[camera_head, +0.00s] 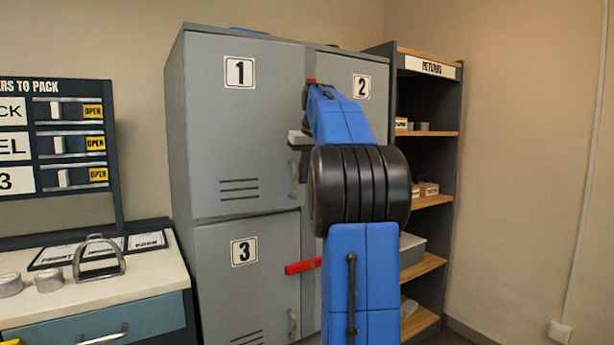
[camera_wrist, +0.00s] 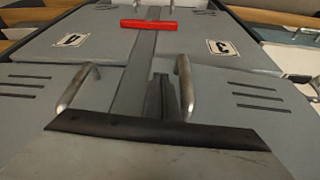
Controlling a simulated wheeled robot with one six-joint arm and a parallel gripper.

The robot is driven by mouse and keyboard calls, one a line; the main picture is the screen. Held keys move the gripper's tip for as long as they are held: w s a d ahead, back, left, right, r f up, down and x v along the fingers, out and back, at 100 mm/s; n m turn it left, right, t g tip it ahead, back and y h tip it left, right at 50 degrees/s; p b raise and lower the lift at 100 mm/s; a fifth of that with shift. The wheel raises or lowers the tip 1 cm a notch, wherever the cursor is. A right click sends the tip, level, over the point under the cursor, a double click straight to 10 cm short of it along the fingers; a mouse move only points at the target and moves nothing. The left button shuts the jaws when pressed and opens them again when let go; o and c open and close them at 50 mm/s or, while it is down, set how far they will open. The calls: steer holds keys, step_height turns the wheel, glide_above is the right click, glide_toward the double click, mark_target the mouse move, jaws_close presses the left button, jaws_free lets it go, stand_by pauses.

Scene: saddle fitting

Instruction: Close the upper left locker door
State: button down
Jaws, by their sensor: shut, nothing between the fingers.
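The upper left locker door (camera_head: 232,135), grey and labelled 1, looks flush with the locker front in the head view; I cannot tell a small gap. Its handle (camera_head: 294,178) is at its lower right. In the wrist view, seen upside down, that handle (camera_wrist: 184,88) is on the right, with vent slots (camera_wrist: 258,97) beside it. My gripper (camera_wrist: 160,92) is shut and empty, in front of the strip between the two upper doors, near door 1's handle. I cannot tell whether it touches anything. In the head view my arm mostly hides it.
Door 2 (camera_head: 362,62) is partly behind my arm. Door 3 (camera_head: 240,285) is below and looks shut. A red bar (camera_head: 302,267) crosses the middle strip lower down. A shelf rack (camera_head: 428,200) stands right; a bench (camera_head: 150,270) with a stirrup (camera_head: 97,262) stands left.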

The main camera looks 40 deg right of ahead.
steer(key=shift+w+d, duration=0.1)
steer(key=shift+w, duration=0.25)
steer(key=w, duration=0.1)
steer(key=w+d, duration=0.1)
steer(key=w, duration=0.2)
steer(key=shift+d+r, duration=0.15)
steer(key=shift+d, duration=0.1)
stand_by(0.3)
steer(key=shift+a, duration=0.1)
